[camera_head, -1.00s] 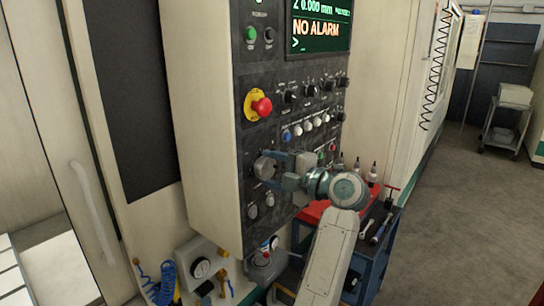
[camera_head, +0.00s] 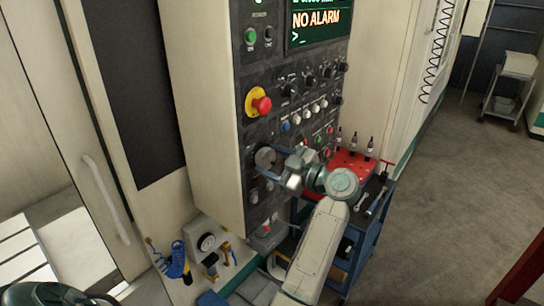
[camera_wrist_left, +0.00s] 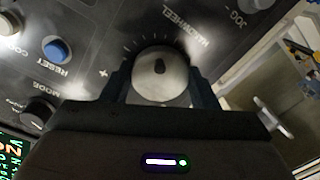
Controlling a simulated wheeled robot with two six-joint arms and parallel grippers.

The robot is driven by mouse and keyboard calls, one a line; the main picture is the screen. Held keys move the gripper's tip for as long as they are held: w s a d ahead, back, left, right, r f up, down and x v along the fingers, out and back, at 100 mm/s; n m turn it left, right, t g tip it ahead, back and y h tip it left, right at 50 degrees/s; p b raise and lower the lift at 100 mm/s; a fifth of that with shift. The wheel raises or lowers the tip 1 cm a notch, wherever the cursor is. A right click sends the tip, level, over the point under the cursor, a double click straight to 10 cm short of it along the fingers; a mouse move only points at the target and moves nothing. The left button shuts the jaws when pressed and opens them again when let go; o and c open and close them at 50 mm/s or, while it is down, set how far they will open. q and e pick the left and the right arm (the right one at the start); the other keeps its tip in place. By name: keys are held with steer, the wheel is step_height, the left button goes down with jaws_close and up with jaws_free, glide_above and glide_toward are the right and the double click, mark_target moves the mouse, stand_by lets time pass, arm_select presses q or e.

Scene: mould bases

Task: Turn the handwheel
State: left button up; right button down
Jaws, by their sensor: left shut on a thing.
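The handwheel (camera_head: 265,158) is a round grey metal dial on the front of the dark control panel. In the left wrist view the handwheel (camera_wrist_left: 160,85) shows its disc face with a dark knob near its middle, under the printed word HANDWHEEL and a ring of tick marks. My left gripper (camera_head: 268,161) is shut on the handwheel. Its two blue-grey fingers lie on either side of the disc in the wrist view (camera_wrist_left: 161,92). The lower edge of the disc is hidden behind the gripper body. My right gripper is not in view.
A red emergency-stop button (camera_head: 262,105) on a yellow plate sits above the handwheel. The screen (camera_head: 318,20) reads NO ALARM. A blue cart (camera_head: 368,235) with a red tray (camera_head: 350,165) and tools stands close to the right of my arm. Open floor (camera_head: 440,200) lies further right.

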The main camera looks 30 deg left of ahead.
arm_select(q)
steer(key=shift+f+m, duration=0.15)
steer(key=shift+m, duration=0.65)
steer(key=o, duration=1)
steer(key=shift+c, duration=0.2)
steer(key=shift+d, duration=0.1)
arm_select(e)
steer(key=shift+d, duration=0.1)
